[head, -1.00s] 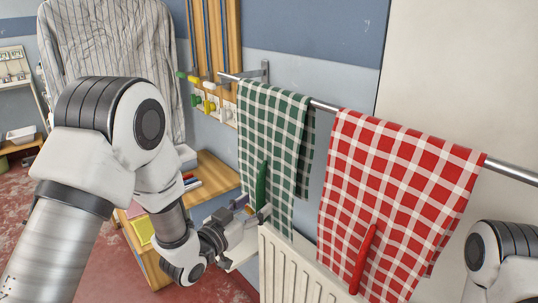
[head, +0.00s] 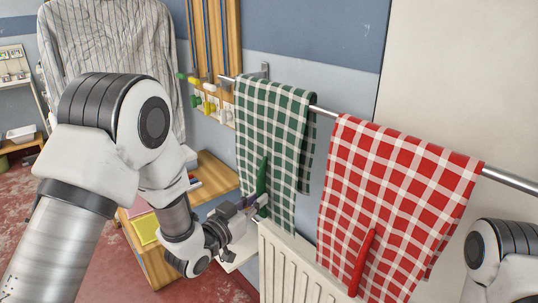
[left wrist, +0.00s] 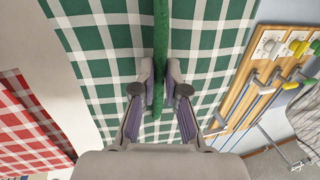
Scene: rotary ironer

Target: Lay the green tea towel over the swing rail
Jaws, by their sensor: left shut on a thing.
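The green-and-white checked tea towel (head: 268,125) hangs folded over the metal swing rail (head: 326,111), near the rail's wall end. Its front layer hangs lower than the part of the back layer that shows. A dark green strip (head: 262,176) stands out from the front layer. My left gripper (head: 256,203) is at the lower end of this strip and shut on it. In the left wrist view, the strip (left wrist: 160,40) runs between the two fingers of the gripper (left wrist: 159,82), with the towel (left wrist: 205,60) close behind. My right gripper is out of view.
A red checked towel (head: 392,190) with a red strip hangs on the same rail to the right. A white radiator (head: 290,268) stands below. A wooden bench (head: 212,180) is behind my left arm, and a striped shirt (head: 110,45) hangs at the back left.

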